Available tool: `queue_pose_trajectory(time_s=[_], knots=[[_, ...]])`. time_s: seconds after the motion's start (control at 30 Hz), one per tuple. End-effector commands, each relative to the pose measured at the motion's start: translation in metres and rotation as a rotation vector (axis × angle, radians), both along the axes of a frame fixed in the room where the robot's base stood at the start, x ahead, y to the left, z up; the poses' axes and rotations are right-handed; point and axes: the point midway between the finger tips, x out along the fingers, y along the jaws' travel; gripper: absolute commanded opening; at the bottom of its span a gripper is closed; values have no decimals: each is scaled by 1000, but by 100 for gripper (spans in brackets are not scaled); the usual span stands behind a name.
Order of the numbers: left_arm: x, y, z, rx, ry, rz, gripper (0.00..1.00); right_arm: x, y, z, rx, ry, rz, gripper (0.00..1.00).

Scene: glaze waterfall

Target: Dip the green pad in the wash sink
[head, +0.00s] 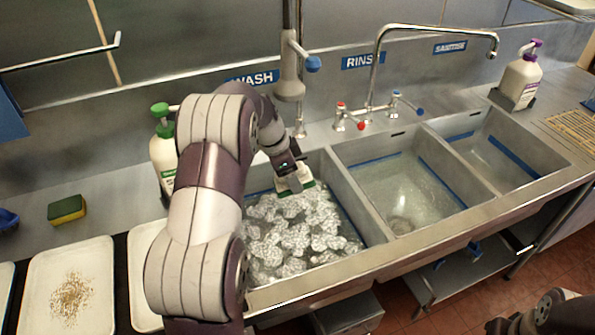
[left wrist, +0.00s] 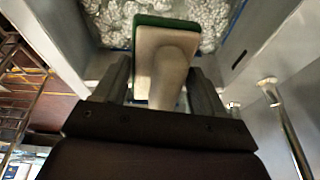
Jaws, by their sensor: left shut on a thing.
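The green pad (head: 308,185) has a white back and a pale handle; it also shows in the left wrist view (left wrist: 165,40), with its green layer on the far side. My left gripper (head: 289,172) is shut on its handle, with one finger on each side in the wrist view (left wrist: 160,78). The pad is over the back of the wash sink (head: 358,205), just above or at the white foam (head: 290,235); I cannot tell whether it touches. My left arm hides the sink's left part. My right gripper is not in view.
The rinse sink (head: 405,190) and sanitise sink (head: 490,160) lie to the right. The tap column (head: 290,75) stands behind the wash sink. A green-topped bottle (head: 160,150), a yellow-green sponge (head: 67,209) and a tray with crumbs (head: 45,265) are at left.

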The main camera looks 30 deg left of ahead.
Motion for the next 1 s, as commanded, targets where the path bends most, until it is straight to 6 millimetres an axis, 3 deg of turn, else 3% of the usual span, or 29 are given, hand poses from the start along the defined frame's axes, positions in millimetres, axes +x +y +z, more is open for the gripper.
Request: queue_pose_trajectory(time_s=[0.33, 1.0], knots=[[-1, -1, -60, 1, 2, 1, 46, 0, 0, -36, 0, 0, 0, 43], [-1, -1, -172, 2, 2, 0, 46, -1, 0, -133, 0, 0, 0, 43]])
